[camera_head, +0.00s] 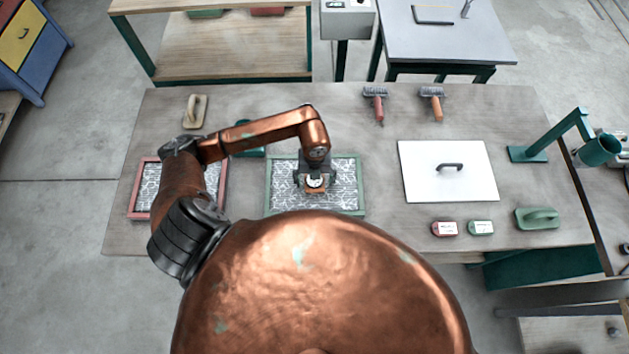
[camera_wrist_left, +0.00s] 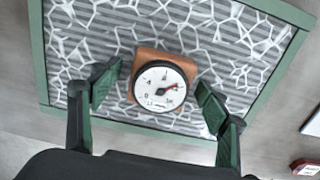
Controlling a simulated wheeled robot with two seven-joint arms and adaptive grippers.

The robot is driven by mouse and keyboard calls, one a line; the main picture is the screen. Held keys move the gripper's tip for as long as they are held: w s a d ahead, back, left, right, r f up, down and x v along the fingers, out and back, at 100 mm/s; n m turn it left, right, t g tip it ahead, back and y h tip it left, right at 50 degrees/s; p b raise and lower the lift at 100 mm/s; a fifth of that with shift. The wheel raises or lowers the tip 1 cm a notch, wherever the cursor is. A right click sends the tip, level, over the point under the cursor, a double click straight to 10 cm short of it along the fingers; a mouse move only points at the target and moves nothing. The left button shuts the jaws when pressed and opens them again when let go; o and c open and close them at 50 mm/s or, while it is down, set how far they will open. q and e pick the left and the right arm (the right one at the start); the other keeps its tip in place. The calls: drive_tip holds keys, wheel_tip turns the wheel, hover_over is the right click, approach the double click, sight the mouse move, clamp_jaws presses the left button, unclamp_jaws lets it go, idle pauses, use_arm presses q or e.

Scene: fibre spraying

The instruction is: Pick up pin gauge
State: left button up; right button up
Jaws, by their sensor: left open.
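The pin gauge (camera_head: 315,183) has a round white dial with a black rim and a red needle, set on a brown block. It rests on the patterned panel in the green-framed tray (camera_head: 362,172). In the left wrist view the gauge (camera_wrist_left: 160,86) sits between the two green fingers of my left gripper (camera_wrist_left: 152,92), with a gap on each side. My left gripper (camera_head: 315,187) is open and points down over the gauge. In the head view the gripper partly covers the gauge. My right gripper is not in view.
A red-framed tray (camera_head: 133,190) lies left, partly behind my arm. A lamp-like green stand (camera_head: 545,140) is far right.

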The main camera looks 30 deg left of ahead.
use_arm(q)
drive_tip(key=shift+f, duration=0.15)
drive_tip(key=shift+c, duration=0.2)
drive_tip(key=c, duration=1.4)
